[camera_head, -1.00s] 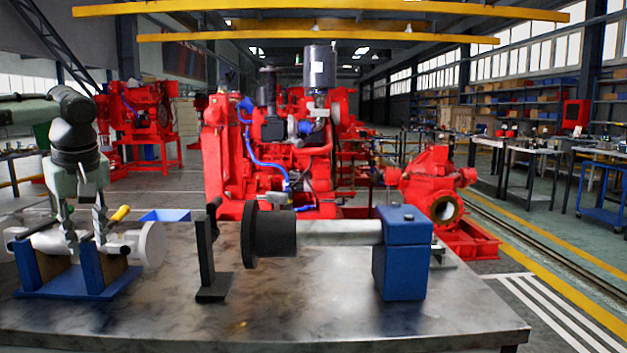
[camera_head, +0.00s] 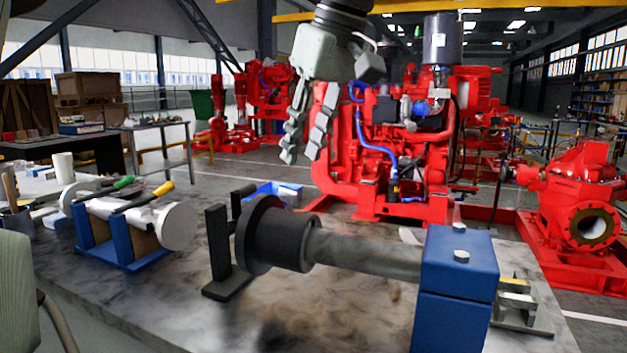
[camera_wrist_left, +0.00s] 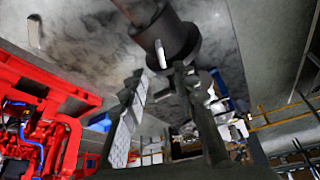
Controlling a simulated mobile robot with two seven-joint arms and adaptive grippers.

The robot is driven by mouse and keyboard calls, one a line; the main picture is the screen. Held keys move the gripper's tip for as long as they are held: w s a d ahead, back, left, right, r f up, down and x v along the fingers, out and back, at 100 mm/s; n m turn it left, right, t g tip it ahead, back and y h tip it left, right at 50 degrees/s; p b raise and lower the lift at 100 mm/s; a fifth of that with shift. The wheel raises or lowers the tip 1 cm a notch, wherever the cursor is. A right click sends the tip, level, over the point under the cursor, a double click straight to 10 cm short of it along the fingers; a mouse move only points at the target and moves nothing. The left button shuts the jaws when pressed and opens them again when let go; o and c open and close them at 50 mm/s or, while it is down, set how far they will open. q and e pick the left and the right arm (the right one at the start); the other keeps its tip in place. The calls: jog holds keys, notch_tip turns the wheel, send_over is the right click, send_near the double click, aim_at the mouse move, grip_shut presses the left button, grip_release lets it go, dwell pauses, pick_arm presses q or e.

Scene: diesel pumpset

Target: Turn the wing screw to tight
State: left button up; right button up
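My left gripper (camera_head: 304,148) hangs in the air above and behind the black flanged hub (camera_head: 283,238), its two fingers apart with nothing between them. In the left wrist view its fingers (camera_wrist_left: 160,78) point toward the black hub (camera_wrist_left: 168,38). A small pale upright piece (camera_wrist_left: 161,54) stands out against that hub just past the fingertips; it may be the wing screw, but I cannot be sure. I cannot make out a wing screw in the head view. The hub sits on a grey shaft (camera_head: 370,252) that runs into a blue block (camera_head: 460,262). My right gripper is not in view.
A black upright bracket (camera_head: 219,252) stands left of the hub. A blue cradle (camera_head: 128,254) with a white cylinder (camera_head: 178,226) and colored-handled tools is further left. A blue tray (camera_head: 272,192) lies behind. The red pumpset (camera_head: 345,165) stands beyond the table.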

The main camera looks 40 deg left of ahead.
aim_at(290, 189)
pick_arm(q)
jog(key=x, duration=0.6)
jog(key=shift+s+a+f, duration=0.1)
jog(key=shift+a+f, duration=0.05)
jog(key=shift+a, duration=0.05)
jog(key=shift+a+f, duration=0.15)
jog(key=shift+f, duration=0.25)
jog(key=shift+c, duration=0.4)
jog(key=c, duration=0.5)
grip_shut()
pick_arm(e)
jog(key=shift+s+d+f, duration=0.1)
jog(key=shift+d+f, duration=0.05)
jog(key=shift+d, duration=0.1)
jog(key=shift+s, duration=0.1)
